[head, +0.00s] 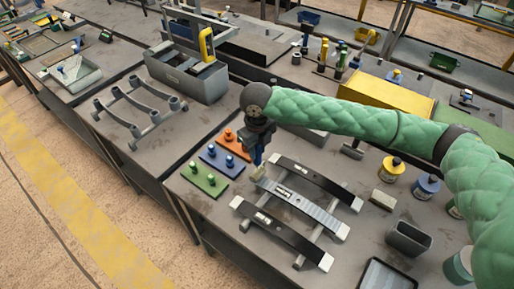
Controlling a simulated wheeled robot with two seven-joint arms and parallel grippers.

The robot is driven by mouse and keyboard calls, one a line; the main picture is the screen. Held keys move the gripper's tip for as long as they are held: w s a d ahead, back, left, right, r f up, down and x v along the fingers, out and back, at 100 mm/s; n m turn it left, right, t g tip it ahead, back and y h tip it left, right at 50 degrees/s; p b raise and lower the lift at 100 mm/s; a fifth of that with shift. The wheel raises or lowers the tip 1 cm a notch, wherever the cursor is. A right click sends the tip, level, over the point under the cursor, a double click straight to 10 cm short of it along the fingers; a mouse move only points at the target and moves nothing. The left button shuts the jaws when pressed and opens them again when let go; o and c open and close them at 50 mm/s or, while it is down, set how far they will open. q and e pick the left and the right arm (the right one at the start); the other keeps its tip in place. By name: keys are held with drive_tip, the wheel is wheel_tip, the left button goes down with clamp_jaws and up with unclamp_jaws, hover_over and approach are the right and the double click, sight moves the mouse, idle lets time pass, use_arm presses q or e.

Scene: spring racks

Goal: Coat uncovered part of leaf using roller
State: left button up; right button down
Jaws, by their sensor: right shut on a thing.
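A rack (301,263) on the near bench bears three long leaves side by side. The far leaf (322,181) and the near leaf (290,238) are mostly black. The middle leaf (318,212) is light grey along most of its length. My right gripper (257,154) is over the left end of the middle leaf. It is shut on a small tool with a blue handle and a pale head, seemingly the roller (258,171). The pale head is at or just above the leaf's end; I cannot tell whether it touches. My left gripper is out of view.
Orange (231,146), blue (220,160) and green (204,179) plates with knobs lie left of the rack. Yellow-labelled (391,169) and blue-labelled (426,186) cans, a pale block (382,200) and a dark open bin (408,238) stand to the right. A yellow box (385,95) lies behind my arm.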

drive_tip(key=shift+s+d+f+b, duration=0.15)
drive_tip(key=shift+f+b, duration=0.3)
drive_tip(key=shift+f, duration=0.45)
drive_tip(key=shift+r+p, duration=0.2)
drive_tip(key=shift+p, duration=0.45)
drive_tip(key=shift+r+p, duration=0.15)
drive_tip(key=shift+p, duration=0.25)
drive_tip(key=shift+s+d+r+p, duration=0.2)
drive_tip(key=shift+s+d+p, duration=0.25)
drive_tip(key=shift+d, duration=0.25)
idle(0.9)
drive_tip(key=shift+r, duration=0.1)
